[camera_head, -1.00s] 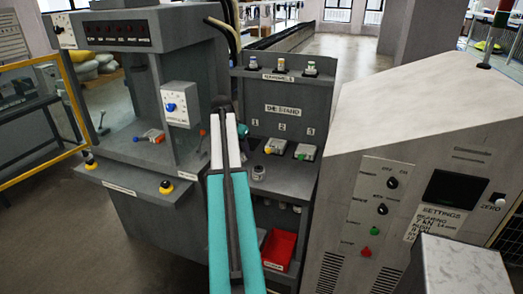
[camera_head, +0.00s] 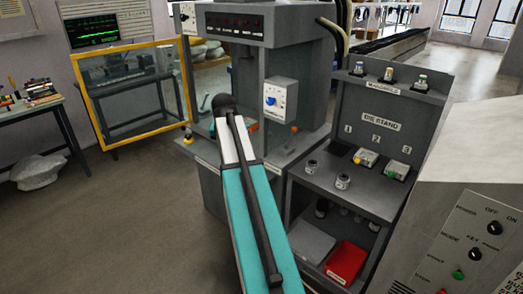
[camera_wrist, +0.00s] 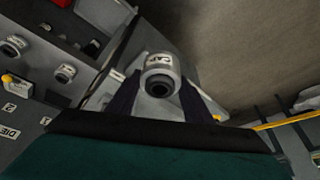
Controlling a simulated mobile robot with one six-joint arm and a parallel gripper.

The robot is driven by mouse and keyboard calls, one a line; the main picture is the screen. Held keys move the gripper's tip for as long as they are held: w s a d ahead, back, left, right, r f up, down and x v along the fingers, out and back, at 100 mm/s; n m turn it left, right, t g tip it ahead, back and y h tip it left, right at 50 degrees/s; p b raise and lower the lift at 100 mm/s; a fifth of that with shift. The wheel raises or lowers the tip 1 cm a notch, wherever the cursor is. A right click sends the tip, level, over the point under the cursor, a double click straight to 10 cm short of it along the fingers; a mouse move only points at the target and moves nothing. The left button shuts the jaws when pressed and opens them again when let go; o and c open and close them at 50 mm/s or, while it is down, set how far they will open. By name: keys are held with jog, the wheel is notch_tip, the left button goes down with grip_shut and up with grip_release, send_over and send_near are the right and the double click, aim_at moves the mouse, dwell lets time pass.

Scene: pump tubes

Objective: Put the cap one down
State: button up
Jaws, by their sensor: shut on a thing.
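My gripper (camera_wrist: 160,100) is shut on a short grey metal cylinder, the cap (camera_wrist: 159,66). The cap has a white label with dark letters reading "CAP" and a dark round hole in its end. One dark finger presses on each side of it. In the head view my gripper and the held cap cannot be made out; only my turquoise and white arm shows, reaching toward the press machine (camera_head: 262,20).
The die stand (camera_head: 375,205) is at right, with two similar cylinders (camera_head: 311,167) (camera_head: 343,181) on its ledge and blocks at places 2 and 3. Below are a grey tray (camera_head: 312,243) and a red tray (camera_head: 345,262). A yellow-framed guard (camera_head: 130,48) stands left; floor is open there.

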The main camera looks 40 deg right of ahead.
jog(key=w+a+r+n+t+y, duration=0.1)
jog(key=a+n, duration=0.4)
jog(key=a, duration=1.5)
jog(key=w+a+r+n+t+y+p, duration=0.1)
jog(key=a+n, duration=0.4)
jog(key=a, duration=1.5)
notch_tip(320, 180, up, 2)
jog(key=shift+w+r+y, duration=0.2)
jog(key=shift+w+y, duration=0.5)
jog(key=shift+w, duration=0.35)
jog(key=shift+s, duration=0.1)
